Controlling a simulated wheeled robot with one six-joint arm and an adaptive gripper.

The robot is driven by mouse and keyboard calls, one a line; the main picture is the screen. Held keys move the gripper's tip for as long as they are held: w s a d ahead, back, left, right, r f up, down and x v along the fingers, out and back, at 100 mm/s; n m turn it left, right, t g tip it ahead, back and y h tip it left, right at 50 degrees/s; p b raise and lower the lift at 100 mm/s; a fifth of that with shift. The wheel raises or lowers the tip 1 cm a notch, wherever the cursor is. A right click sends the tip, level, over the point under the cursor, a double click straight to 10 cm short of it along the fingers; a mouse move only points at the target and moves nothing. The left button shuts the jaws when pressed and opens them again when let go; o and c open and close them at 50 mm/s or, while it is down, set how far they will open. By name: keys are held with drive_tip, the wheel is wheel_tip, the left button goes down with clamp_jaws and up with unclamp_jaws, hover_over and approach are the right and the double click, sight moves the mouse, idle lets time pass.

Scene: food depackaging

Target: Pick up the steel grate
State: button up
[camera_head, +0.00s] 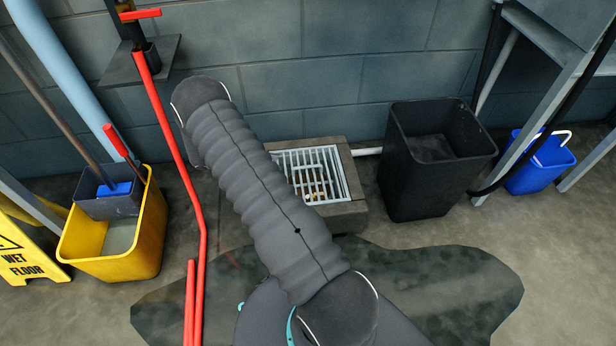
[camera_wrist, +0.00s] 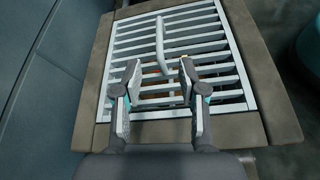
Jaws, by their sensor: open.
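The steel grate (camera_head: 318,165) is a light grey barred panel set in a low brown block at the foot of the wall. Something yellowish shows beneath its bars. In the wrist view the grate (camera_wrist: 205,33) fills the upper middle, with a raised handle (camera_wrist: 160,45) standing along its centre. My gripper (camera_wrist: 158,72) is open, with its fingertips over the near half of the grate, one on each side of the line of the handle. I cannot tell whether the fingers touch the bars. In the head view my arm hides the gripper and the grate's left part.
A black bin (camera_head: 432,165) stands right of the block, and a blue bucket (camera_head: 540,165) is farther right. A yellow mop bucket (camera_head: 118,250) and a wet floor sign (camera_head: 28,250) are at left. A red pipe (camera_head: 178,150) rises left of my arm. A dark wet patch (camera_head: 440,290) covers the front floor.

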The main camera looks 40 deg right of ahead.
sight(306, 167)
drive_tip(key=shift+s+d+f, duration=0.1)
drive_tip(key=shift+d+f, duration=0.2)
drive_tip(key=x, duration=1.3)
drive_tip(key=shift+d+f, duration=0.1)
clamp_jaws()
